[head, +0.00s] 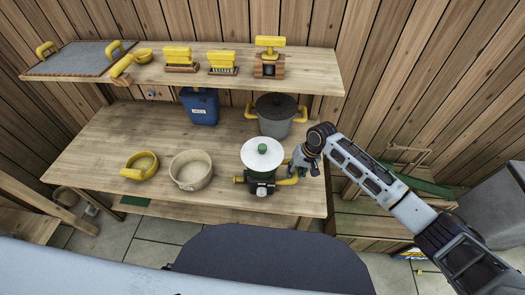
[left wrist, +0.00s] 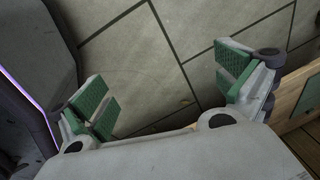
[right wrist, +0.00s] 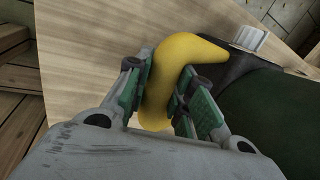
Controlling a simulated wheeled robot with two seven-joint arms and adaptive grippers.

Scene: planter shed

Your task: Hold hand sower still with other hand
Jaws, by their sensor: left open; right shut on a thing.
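The hand sower (head: 262,160) stands on the lower wooden bench near its front edge, with a white round top, a green knob, a dark base and yellow handles on both sides. My right gripper (head: 303,168) is at its right side. In the right wrist view my right gripper (right wrist: 160,100) is shut on the yellow handle (right wrist: 183,55), and the sower's dark green body (right wrist: 275,115) fills the right side. My left gripper (left wrist: 160,95) is open and empty above the tiled floor, with its fingers wide apart. The left gripper does not show in the head view.
On the bench (head: 100,160) are a yellow pan (head: 140,166), a beige bowl (head: 191,170), a blue canister (head: 200,106) and a grey pot (head: 275,114). The upper shelf (head: 210,80) holds several yellow-handled tools and a tray.

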